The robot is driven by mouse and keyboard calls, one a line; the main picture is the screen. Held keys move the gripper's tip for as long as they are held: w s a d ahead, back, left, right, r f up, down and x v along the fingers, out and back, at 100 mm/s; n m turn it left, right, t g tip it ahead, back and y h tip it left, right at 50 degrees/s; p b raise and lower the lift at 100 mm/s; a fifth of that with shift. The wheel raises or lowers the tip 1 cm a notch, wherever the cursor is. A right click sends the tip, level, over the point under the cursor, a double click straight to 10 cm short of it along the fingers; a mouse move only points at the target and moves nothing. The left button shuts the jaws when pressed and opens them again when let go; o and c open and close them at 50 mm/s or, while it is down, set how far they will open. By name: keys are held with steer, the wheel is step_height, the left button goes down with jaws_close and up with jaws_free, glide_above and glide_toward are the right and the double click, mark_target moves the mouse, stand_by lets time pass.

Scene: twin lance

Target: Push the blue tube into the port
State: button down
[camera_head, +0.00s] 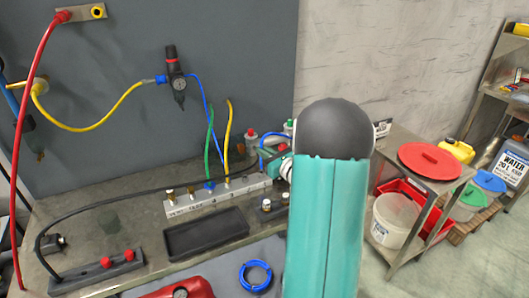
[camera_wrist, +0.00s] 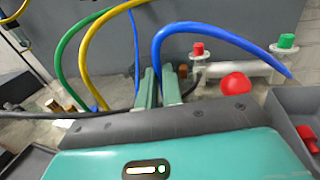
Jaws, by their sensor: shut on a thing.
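The blue tube (camera_wrist: 205,27) arcs up from between my gripper's fingers in the wrist view and comes down at the right. My gripper (camera_wrist: 158,82) is shut on its near end. In the head view, a short piece of the blue tube (camera_head: 270,138) shows beside my gripper (camera_head: 270,156), mostly behind my arm. A pale port block (camera_head: 205,204) with several brass fittings stands on the bench, left of my gripper. A green tube (camera_head: 208,150) and a yellow tube (camera_head: 227,145) rise from it. The tube's tip and the port under it are hidden by my gripper.
A black tray (camera_head: 205,236) lies in front of the block. A coiled blue hose (camera_head: 256,275) lies on the grey mat. A black cable runs across the bench behind the tray. Red-capped and green-capped fittings (camera_wrist: 284,43) and a red knob (camera_wrist: 236,85) stand right of my gripper.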

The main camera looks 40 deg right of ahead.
steer(key=shift+f, duration=1.55)
stand_by(0.6)
steer(key=c, duration=1.5)
jaws_free()
steer(key=s, duration=1.4)
steer(key=shift+a, duration=0.2)
steer(key=shift+w, duration=0.1)
